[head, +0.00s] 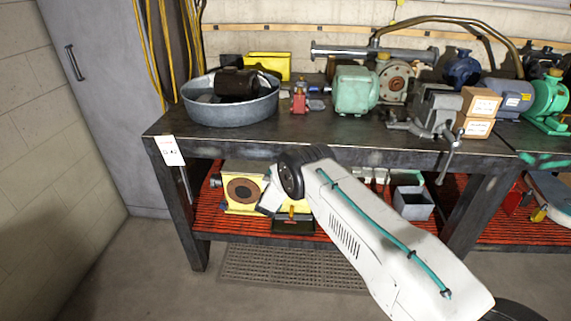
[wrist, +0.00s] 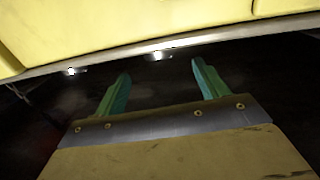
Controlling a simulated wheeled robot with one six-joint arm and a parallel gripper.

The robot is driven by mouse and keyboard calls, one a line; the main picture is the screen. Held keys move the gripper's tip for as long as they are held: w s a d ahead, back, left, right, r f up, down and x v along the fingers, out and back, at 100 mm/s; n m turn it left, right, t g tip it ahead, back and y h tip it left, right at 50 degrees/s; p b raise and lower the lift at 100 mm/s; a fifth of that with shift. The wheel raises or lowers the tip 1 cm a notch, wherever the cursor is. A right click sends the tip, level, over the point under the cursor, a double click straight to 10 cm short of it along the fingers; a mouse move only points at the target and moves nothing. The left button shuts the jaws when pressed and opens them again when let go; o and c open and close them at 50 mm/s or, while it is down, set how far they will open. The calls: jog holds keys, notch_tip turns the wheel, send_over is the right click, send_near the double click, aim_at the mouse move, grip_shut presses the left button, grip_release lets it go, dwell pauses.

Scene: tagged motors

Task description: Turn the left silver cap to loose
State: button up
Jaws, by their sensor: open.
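No silver cap shows clearly in either view. In the wrist view, two small bright spots lie along the grey metal edge (wrist: 115,65) below a large yellow surface (wrist: 120,25); I cannot tell if they are caps. My gripper (wrist: 160,68) is open there. Its two green fingers stand apart with nothing between them, pointing at the dark space below that edge. In the head view, a yellow motor (head: 241,189) with a round brown face sits on the lower shelf.
The lower shelf has a red slatted surface (head: 320,237) and holds a grey box (head: 413,202). The dark bench top (head: 300,138) above carries a metal basin (head: 231,110), a green motor (head: 355,90), a vise (head: 437,108) and cardboard boxes (head: 479,112). The floor at left is clear.

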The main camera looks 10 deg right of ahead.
jog(key=x, duration=0.7)
jog(key=shift+w+d, duration=0.15)
jog(key=shift+d, duration=0.05)
jog(key=c, duration=1)
